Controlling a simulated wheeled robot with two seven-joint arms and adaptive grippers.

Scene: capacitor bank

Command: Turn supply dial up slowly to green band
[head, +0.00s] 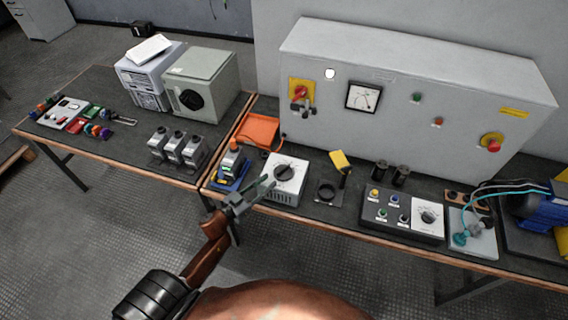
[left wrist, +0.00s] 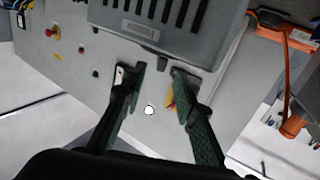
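The supply dial (head: 284,172) is a black round knob on top of a small white box (head: 287,193) on the bench. A panel meter (head: 363,97) with a white face and a thin needle is on the grey cabinet; its green band is too small to make out. My left gripper (head: 262,188) is at the near left edge of the dial's box, close to the knob. In the left wrist view its two fingers (left wrist: 157,74) are apart with nothing between them, below a slotted grey housing (left wrist: 165,28). My right gripper is out of view.
The grey cabinet (head: 400,65) stands behind, with a red-yellow switch (head: 299,91) and an emergency stop (head: 491,143). A control box (head: 403,214) with another dial stands further right.

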